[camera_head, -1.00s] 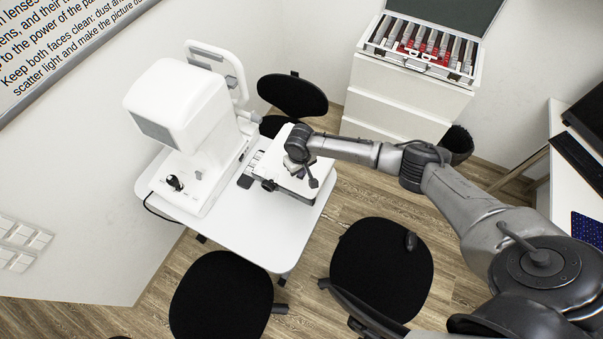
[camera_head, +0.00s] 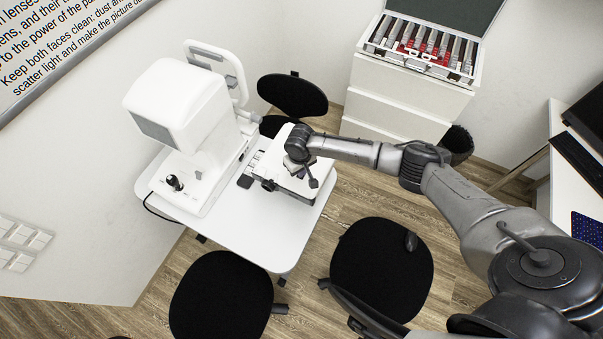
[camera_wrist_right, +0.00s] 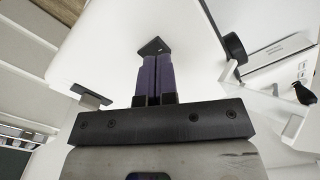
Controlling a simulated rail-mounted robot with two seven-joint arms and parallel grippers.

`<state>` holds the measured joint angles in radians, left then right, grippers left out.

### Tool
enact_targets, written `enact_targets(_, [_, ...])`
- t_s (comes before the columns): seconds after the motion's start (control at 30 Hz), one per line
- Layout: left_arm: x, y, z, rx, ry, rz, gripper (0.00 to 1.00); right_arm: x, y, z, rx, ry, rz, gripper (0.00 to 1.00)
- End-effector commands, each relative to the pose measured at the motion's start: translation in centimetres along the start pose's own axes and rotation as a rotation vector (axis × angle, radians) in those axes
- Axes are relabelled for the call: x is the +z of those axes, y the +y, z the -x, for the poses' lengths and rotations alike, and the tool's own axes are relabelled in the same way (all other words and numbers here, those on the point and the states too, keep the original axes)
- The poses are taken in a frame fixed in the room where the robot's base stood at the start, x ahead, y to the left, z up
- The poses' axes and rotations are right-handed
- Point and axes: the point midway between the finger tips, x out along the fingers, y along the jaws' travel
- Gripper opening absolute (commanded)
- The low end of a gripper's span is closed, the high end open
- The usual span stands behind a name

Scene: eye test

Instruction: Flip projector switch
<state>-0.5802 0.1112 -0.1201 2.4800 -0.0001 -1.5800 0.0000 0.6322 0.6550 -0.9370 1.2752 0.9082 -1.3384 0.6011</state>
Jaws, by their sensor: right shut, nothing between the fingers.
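The projector seems to be the low white box (camera_head: 282,183) with a black knob (camera_head: 268,185) on its front, on the white table. Its white surface (camera_wrist_right: 195,62) fills the middle of the right wrist view. My right gripper (camera_head: 300,174) is low over this box in the head view, partly hidden by its own wrist. In the right wrist view its purple fingers (camera_wrist_right: 155,58) are together and empty. A small dark piece (camera_wrist_right: 152,46) lies right at the fingertips; it may be the switch. Whether they touch cannot be told. My left gripper is not in view.
A large white eye-test machine (camera_head: 185,110) with a joystick (camera_head: 175,183) stands left on the table (camera_head: 245,232). Black stools (camera_head: 222,298) surround the table. A lens case (camera_head: 425,50) sits on white drawers at the back. Bare table lies in front of the box.

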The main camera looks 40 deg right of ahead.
Motion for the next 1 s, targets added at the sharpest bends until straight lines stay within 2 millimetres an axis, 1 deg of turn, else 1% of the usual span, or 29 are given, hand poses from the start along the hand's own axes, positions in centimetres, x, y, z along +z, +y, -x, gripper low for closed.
enact_targets(0.67, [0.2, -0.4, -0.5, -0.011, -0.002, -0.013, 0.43, 0.0, 0.0, -1.0, 0.000, -0.001, 0.000, 0.00])
enact_targets(1.0, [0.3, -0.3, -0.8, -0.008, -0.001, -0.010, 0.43, 0.0, 0.0, -1.5, 0.000, -0.001, 0.000, 0.00])
